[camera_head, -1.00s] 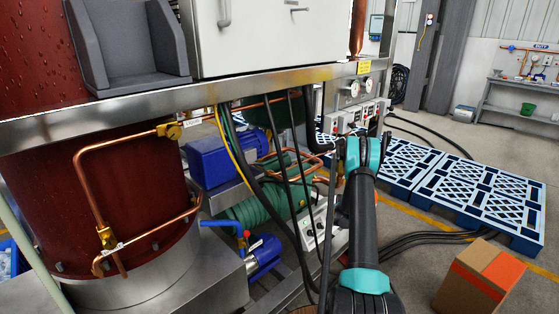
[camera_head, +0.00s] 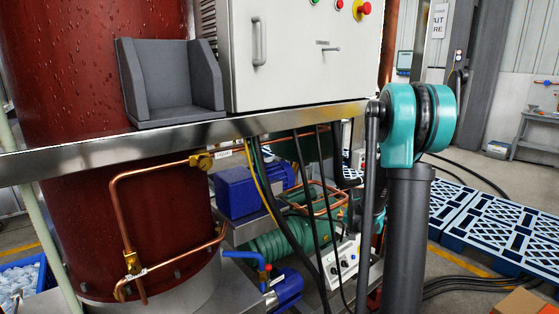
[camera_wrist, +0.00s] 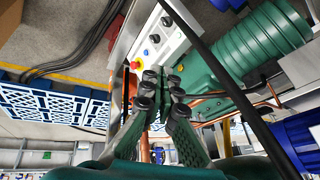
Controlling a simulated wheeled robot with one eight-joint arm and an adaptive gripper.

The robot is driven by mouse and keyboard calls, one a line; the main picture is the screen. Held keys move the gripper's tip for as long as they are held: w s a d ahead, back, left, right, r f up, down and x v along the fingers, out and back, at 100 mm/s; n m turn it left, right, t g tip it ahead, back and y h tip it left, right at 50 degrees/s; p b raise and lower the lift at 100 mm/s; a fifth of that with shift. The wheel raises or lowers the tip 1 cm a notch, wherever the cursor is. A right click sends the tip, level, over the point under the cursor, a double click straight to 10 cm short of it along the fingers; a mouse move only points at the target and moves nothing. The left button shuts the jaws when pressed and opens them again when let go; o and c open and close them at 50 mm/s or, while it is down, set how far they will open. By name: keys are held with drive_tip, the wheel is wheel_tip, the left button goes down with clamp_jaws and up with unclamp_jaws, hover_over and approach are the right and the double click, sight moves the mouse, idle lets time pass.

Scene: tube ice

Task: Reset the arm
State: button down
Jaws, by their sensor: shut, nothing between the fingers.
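My gripper (camera_wrist: 162,92) shows in the wrist view with its fingers together and nothing between them. Behind it are a grey control box (camera_wrist: 160,35) with coloured buttons and a green ribbed motor (camera_wrist: 243,48). In the head view my arm's dark link and teal joint stand upright at the right, in front of the machine frame's end. I cannot make out my gripper in the head view.
A steel frame rail (camera_head: 255,124) carries a grey chute (camera_head: 172,82) and a white cabinet (camera_head: 300,55). Black hoses hang below, near a blue motor (camera_head: 243,192) and copper pipes (camera_head: 120,225). Blue pallets (camera_head: 487,222) lie at right. A blue crate (camera_head: 25,275) is at lower left.

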drive_tip(key=s+a+r+n, duration=0.1)
drive_tip(key=s+a+n, duration=0.2)
drive_tip(key=s, duration=1.2)
drive_tip(key=s+a+r+n+g, duration=0.1)
drive_tip(key=s+a+n, duration=0.2)
drive_tip(key=s, duration=1.3)
drive_tip(key=a, duration=0.3)
drive_tip(key=shift+n+y, duration=0.4)
